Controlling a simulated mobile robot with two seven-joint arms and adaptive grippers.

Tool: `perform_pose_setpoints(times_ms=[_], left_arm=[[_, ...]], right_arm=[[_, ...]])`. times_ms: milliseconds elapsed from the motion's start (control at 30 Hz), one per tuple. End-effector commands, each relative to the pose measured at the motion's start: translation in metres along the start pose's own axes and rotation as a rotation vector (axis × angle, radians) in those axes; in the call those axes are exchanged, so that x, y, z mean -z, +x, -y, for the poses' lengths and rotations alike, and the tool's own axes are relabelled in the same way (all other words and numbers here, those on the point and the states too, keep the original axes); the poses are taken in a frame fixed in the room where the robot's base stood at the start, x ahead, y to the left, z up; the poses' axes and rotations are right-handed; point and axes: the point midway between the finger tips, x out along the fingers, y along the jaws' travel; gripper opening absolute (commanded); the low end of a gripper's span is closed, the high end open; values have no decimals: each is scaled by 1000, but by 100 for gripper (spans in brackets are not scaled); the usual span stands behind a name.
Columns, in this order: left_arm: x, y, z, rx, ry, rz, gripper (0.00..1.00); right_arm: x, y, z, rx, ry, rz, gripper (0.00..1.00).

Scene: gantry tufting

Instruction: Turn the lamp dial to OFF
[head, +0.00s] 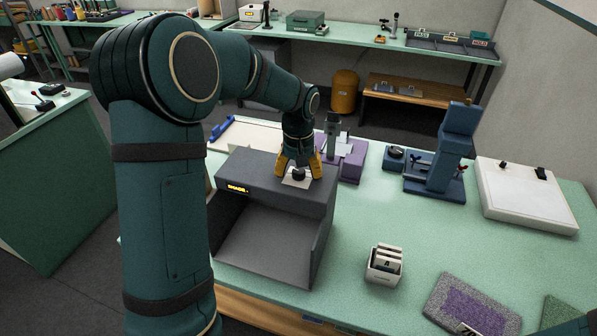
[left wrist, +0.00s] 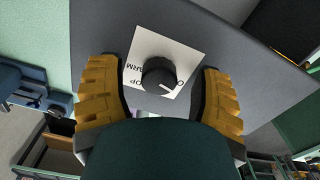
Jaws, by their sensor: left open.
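A black round dial (head: 298,174) sits on a white label plate on top of a grey box (head: 250,172) with an open tray front. In the left wrist view the dial (left wrist: 158,74) has a white pointer mark toward the lower right of the picture, beside a partly hidden label. Other labels on the plate (left wrist: 175,48) read upside down and are partly covered. My left gripper (head: 300,167) is open above the box, its yellow fingers (left wrist: 158,85) on either side of the dial, with gaps showing. Whether this is the lamp dial I cannot tell.
A small lit display (head: 237,188) is on the box front. A purple fixture (head: 350,160), a blue stand (head: 440,160) with a black knob unit (head: 395,157), and a white board (head: 525,195) stand to the right. A white card holder (head: 384,265) and carpet sample (head: 470,305) lie in front.

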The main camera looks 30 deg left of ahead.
Motion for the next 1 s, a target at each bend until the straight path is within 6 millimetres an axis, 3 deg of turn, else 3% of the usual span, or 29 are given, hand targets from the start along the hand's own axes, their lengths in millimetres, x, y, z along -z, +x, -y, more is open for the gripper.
perform_pose_setpoints(times_ms=[600, 1000], left_arm=[[0, -105, 0, -1, 0, -3, 66], [0, -117, 0, 0, 0, 1, 66]], right_arm=[[0, 0, 0, 0, 0, 0, 47], [0, 0, 0, 0, 0, 0, 47]])
